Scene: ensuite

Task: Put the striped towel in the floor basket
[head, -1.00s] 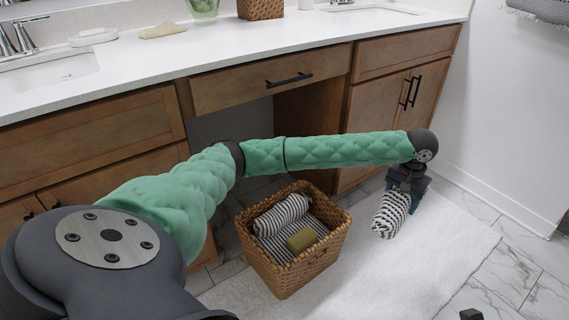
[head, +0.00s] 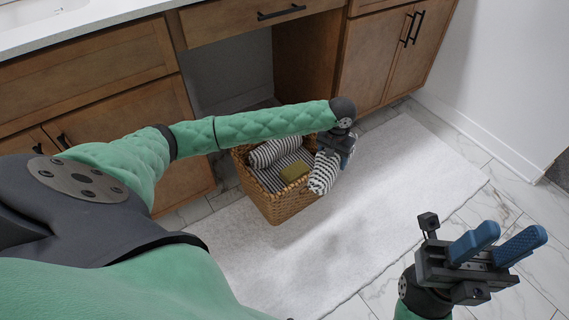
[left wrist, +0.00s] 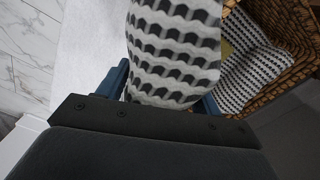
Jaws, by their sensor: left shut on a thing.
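A black-and-white striped towel (head: 324,172) hangs from my left gripper (head: 338,150), which is shut on it. The towel also fills the upper middle of the left wrist view (left wrist: 175,50), between the blue fingers. The woven floor basket (head: 279,208) stands on the white mat, just left of the towel. In the head view the towel overlaps the basket's right rim; whether they touch I cannot tell. The basket holds a rolled striped towel (head: 270,152), a flat striped cloth and an olive bar (head: 294,171). My right gripper (head: 510,240) is open and empty at the lower right.
Wooden vanity cabinets (head: 385,50) stand behind the basket, with an open recess at the middle. A white mat (head: 400,180) covers the floor to the right of the basket and is clear. A white wall (head: 510,80) bounds the right side.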

